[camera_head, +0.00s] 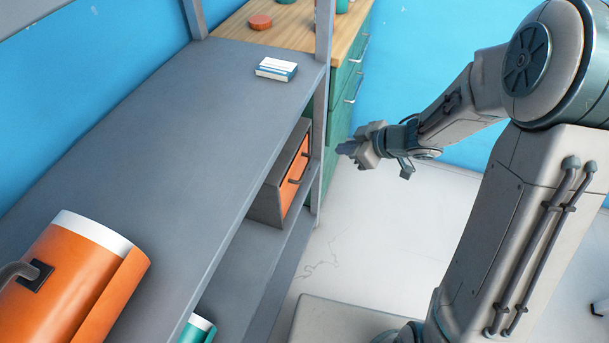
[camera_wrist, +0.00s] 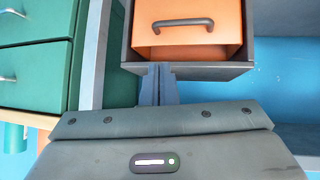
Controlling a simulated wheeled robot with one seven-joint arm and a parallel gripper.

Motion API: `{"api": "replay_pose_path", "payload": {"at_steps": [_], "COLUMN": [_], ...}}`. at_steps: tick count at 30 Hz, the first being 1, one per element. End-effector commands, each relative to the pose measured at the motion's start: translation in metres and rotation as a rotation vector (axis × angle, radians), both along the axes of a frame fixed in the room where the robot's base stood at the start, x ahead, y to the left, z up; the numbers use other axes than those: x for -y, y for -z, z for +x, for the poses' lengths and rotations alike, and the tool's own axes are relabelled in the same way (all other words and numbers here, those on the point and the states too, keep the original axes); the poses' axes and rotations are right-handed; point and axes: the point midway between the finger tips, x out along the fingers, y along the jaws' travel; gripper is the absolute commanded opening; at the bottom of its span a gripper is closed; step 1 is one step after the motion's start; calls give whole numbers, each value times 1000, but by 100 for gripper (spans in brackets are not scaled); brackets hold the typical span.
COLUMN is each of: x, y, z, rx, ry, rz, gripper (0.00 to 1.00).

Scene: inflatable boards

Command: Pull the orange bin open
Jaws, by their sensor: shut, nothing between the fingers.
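The orange bin (camera_head: 292,190) sits in a grey housing on the shelf level below the top board. Its orange front is set within the housing, with a dark bar handle (camera_head: 299,181) across it. In the wrist view the orange front (camera_wrist: 200,47) is at the top centre, with its handle (camera_wrist: 183,23) in full view. My gripper (camera_head: 345,148) is in the air to the right of the bin, apart from it. In the wrist view my gripper (camera_wrist: 159,70) has its fingers together and empty, beside the housing's edge and clear of the handle.
The grey shelf (camera_head: 180,130) has an upright post near the bin. A green drawer cabinet (camera_head: 345,95) with a wooden top stands beyond it. A small white box (camera_head: 276,69) and a large orange cylinder (camera_head: 70,280) lie on the shelf top. The floor in front is clear.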

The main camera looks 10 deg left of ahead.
Motion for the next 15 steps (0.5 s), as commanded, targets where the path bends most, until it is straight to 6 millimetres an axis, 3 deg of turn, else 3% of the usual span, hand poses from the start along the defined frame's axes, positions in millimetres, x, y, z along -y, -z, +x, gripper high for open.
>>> {"api": "replay_pose_path", "payload": {"at_steps": [1,6,15], "x": [-8,-21,-53], "y": [17,32,58], "z": [-9,-30,-30], "rx": [-35,-102,-108], "ry": [-59,-176,-190], "rz": [25,73,78], "gripper": [0,0,0]}}
